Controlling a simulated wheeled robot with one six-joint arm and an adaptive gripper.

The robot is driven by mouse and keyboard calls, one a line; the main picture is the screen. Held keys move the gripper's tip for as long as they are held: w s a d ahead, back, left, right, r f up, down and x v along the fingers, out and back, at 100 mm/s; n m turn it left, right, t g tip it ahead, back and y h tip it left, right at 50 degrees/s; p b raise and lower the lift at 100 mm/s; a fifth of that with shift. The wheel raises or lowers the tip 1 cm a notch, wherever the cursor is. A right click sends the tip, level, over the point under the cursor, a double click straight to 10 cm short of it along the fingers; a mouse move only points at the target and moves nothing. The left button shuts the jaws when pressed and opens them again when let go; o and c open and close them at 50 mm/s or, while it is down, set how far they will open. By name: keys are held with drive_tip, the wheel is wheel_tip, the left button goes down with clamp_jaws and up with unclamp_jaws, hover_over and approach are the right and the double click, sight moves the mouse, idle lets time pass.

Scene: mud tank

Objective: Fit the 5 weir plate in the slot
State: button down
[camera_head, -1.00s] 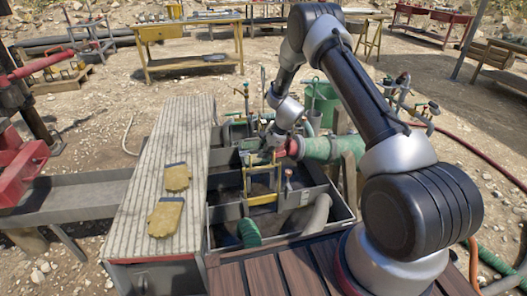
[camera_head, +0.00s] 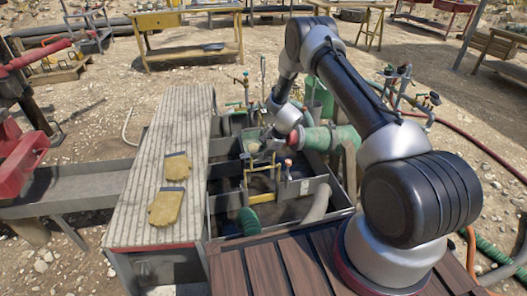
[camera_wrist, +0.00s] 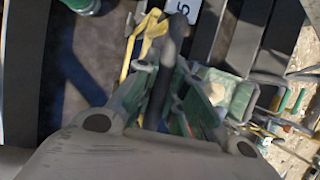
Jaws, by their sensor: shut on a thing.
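My gripper (camera_head: 264,148) is over the open tank (camera_head: 334,212), at the yellow ladder-like frame (camera_head: 262,180). In the wrist view its fingers (camera_wrist: 166,66) are closed together on a dark, narrow piece (camera_wrist: 158,98), seen nearly edge-on. I take this to be the weir plate, but its face and lower edge are hidden. A white label with a 5 (camera_wrist: 182,9) shows just beyond the fingertips on a dark surface. A small white label (camera_head: 304,187) shows on a tank partition in the head view. The slot itself cannot be made out.
A ribbed walkway (camera_head: 180,125) with two yellow gloves (camera_head: 166,207) lies left of the tank. A green pipe (camera_head: 330,138) with a red end is close on the gripper's right. A grey hose (camera_head: 318,204) and a green hose (camera_head: 249,221) reach into the tank.

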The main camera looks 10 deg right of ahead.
drive_tip(key=shift+f, duration=0.95)
drive_tip(key=shift+f, duration=3.25)
drive_tip(key=c, duration=1.4)
unclamp_jaws()
drive_tip(key=v, duration=1.2)
